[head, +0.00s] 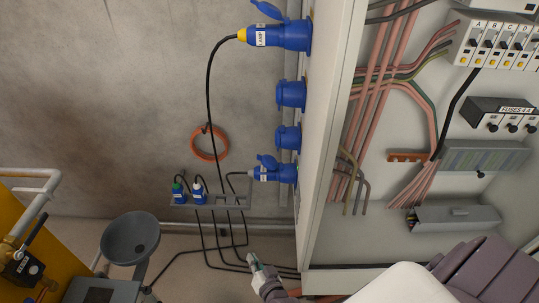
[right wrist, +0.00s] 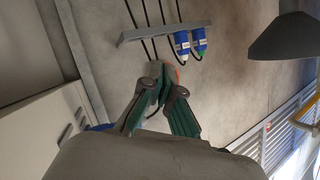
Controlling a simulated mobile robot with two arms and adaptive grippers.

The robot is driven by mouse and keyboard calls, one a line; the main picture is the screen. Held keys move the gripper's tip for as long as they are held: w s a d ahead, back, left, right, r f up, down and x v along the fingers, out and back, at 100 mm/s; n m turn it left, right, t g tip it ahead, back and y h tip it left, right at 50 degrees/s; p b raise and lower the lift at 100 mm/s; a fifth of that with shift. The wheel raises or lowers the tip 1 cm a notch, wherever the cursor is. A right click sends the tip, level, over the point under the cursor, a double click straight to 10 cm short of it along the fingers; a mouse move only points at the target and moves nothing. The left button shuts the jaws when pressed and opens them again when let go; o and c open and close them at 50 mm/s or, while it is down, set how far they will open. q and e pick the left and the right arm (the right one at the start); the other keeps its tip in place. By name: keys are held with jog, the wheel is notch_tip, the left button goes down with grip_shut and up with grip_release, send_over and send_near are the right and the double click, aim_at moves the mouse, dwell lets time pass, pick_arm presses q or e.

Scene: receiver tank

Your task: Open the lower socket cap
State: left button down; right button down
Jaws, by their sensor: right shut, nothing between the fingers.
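Several blue sockets line the side of the cabinet in the head view. Two of them stand in the middle with no plug in them: an upper capped socket (head: 291,94) and a lower capped socket (head: 288,137). The lower one's cap looks shut. My right gripper (head: 254,260) is well below the sockets, near the cabinet's bottom edge, touching none of them. In the right wrist view its green-padded fingers (right wrist: 160,88) are shut with nothing between them. A bit of blue shows behind the left finger; I cannot tell what it is. My left gripper is out of view.
A LAMP plug (head: 277,36) fills the top socket, and another plug (head: 271,173) fills the lowest. A grey shelf (head: 232,203) holds two small plugs beside it, with black cables hanging below. The open cabinet (head: 330,130) stands right; a grey funnel (head: 130,238) stands left.

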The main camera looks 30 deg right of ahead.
jog(key=w+d+r+m+t+h, duration=0.25)
jog(key=w+r+m, duration=0.3)
jog(key=r, duration=0.45)
jog(key=m+g+h+b, duration=0.2)
jog(key=m+g+h, duration=0.3)
jog(key=m+h, duration=0.85)
send_near(277, 140)
notch_tip(277, 140, down, 4)
jog(key=s+d+m+y, duration=0.2)
jog(key=m+y, duration=0.1)
jog(key=x, duration=0.9)
jog(key=shift+w+d+r, duration=0.15)
jog(key=shift+w+d, duration=0.05)
jog(key=shift+w, duration=0.1)
